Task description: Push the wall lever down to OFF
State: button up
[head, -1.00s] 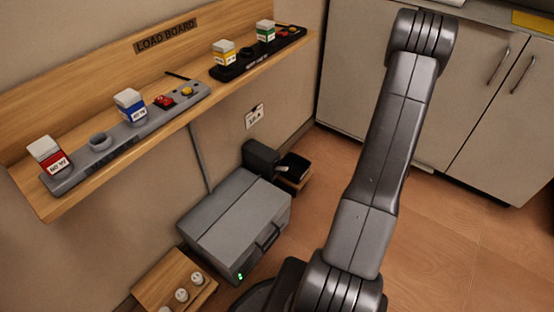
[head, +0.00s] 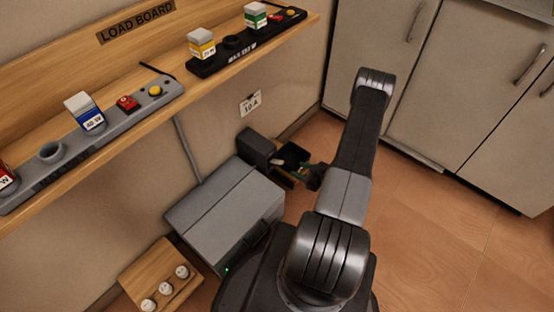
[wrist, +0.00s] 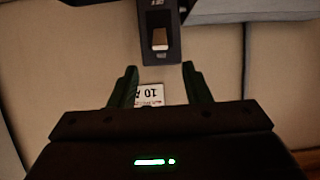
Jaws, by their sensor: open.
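The wall lever unit shows in the wrist view as a black plate (wrist: 147,22) with a pale metal lever (wrist: 160,37); the view looks upside down. In the head view its black box (head: 254,143) is on the wall below the 10 A label, with a pale lever end (head: 279,162) partly visible. I cannot tell the lever's exact position. My gripper (wrist: 159,70) is open and empty, with its two green-dark fingers apart. In the head view my gripper (head: 303,172) is low, right of the lever unit. No contact with the lever is visible.
A grey box (head: 225,210) stands left of my arm, beside a wooden block with white knobs (head: 165,274). A shelf (head: 150,105) overhangs at upper left. Cabinets (head: 430,90) stand right; floor before them is clear.

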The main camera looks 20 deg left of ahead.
aim_at(277, 161)
jog(key=b+x, duration=0.2)
jog(key=x, duration=1.1)
jog(key=shift+f, duration=0.1)
grip_shut()
